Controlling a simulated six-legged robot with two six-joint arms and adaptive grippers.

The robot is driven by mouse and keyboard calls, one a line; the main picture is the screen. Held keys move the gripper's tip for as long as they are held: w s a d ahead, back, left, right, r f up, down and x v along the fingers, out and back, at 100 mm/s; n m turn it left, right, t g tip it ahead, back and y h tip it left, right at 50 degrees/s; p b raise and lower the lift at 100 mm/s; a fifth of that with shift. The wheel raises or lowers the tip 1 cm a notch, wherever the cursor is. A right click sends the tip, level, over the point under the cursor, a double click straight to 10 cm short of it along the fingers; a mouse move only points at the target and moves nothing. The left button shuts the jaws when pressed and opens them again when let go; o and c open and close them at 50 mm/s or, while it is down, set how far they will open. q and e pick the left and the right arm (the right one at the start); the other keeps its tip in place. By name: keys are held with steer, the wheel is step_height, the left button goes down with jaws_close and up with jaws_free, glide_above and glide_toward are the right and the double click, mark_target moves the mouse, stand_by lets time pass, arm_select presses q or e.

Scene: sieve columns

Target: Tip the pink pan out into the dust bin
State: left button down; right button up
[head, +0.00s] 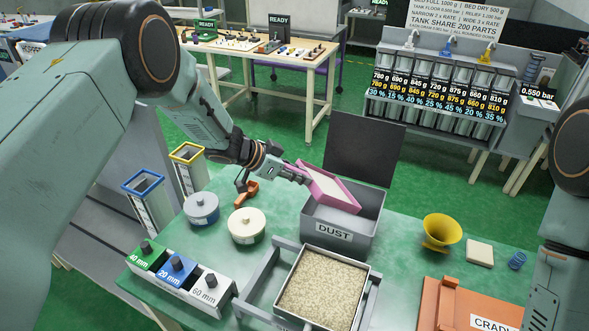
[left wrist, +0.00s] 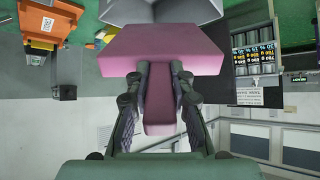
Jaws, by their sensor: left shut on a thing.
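The pink pan (head: 340,204) is held over the grey dust bin (head: 362,226), tilted, with its pale inside showing in the head view. I cannot tell whether that pale surface is powder or the bare floor of the pan. My left gripper (head: 299,176) is shut on the pan's handle. In the left wrist view, the gripper's fingers (left wrist: 159,78) clasp the handle below the pan's broad pink wall (left wrist: 160,50). The bin is labelled DUST, and its dark lid (head: 363,148) stands open behind it. My right gripper is out of view; only part of the right arm shows.
A square tray of beige grains (head: 318,288) sits in a grey frame in front of the bin. Two round lidded tins (head: 202,208) stand left. A yellow funnel (head: 441,232), a pale block (head: 480,253) and an orange cradle (head: 470,300) lie right.

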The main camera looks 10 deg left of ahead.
arm_select(q)
steer(key=shift+w+d+r, duration=0.2)
steer(key=shift+r, duration=0.25)
steer(key=shift+w+d+r+g+y, duration=0.3)
steer(key=shift+w+d+g+y, duration=0.1)
steer(key=shift+d+y, duration=0.1)
steer(key=shift+w+d+r+y, duration=0.25)
steer(key=shift+w+d+y, duration=0.05)
steer(key=shift+d, duration=0.25)
steer(key=shift+w+d+r+g, duration=0.15)
steer(key=shift+d+r+g, duration=0.05)
steer(key=shift+g, duration=0.1)
steer(key=shift+w+d+r+g+y, duration=0.4)
steer(key=shift+w+r+y, duration=0.05)
steer(key=shift+r+y, duration=0.3)
steer(key=shift+w+d+r+g+y, duration=0.45)
steer(key=shift+d+r+y, duration=0.1)
steer(key=shift+d, duration=0.15)
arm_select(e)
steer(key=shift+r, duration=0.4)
arm_select(q)
steer(key=shift+a, duration=0.1)
steer(key=shift+d, duration=0.2)
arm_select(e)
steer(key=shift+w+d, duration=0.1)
